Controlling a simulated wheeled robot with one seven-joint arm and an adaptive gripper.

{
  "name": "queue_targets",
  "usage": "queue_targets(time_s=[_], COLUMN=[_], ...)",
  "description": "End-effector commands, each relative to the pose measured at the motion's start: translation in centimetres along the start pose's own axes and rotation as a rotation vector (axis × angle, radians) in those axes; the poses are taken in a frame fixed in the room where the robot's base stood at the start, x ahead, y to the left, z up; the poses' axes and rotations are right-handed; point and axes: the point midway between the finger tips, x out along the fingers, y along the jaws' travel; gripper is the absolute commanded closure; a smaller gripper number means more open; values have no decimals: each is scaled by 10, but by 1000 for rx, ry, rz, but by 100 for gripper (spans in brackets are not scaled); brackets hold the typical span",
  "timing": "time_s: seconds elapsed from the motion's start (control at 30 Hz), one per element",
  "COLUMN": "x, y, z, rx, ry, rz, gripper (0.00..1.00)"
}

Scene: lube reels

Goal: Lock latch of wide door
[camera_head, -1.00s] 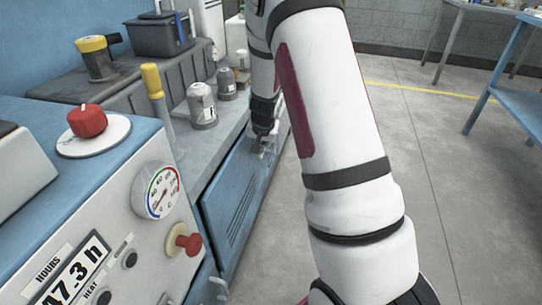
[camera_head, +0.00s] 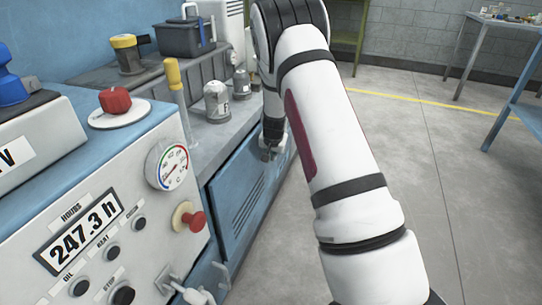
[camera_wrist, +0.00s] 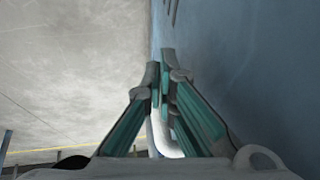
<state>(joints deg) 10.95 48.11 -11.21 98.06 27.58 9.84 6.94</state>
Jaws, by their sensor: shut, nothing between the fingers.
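A wide blue door (camera_head: 235,217) with slanted vent slots is in the front of the bench in the head view. My gripper (camera_head: 269,153) is at the upper far part of this door, small and partly hidden by my arm. In the wrist view my gripper (camera_wrist: 165,72) is shut and empty, with its teal-lined fingers beside a blue surface. A pale curved bar (camera_wrist: 160,135) shows behind the fingers; I cannot tell whether they touch it. I cannot make out the latch clearly in either view.
A control box with a gauge (camera_head: 173,167), red knob (camera_head: 195,220) and hour display (camera_head: 84,240) stands at the near left. Grey canisters (camera_head: 217,101) and a yellow-handled lever (camera_head: 173,75) are on the bench. Open concrete floor (camera_head: 440,190) lies to the right.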

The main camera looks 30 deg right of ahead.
Motion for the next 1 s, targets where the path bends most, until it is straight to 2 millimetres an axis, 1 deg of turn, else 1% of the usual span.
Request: queue_targets(time_s=[0.1,0.4,1.0], x=[7,17,20], y=[2,4,5], z=[-2,-8,-11], rx=[0,-1,1], ry=[0,1,3], rz=[1,1,1], gripper=[100,100,100])
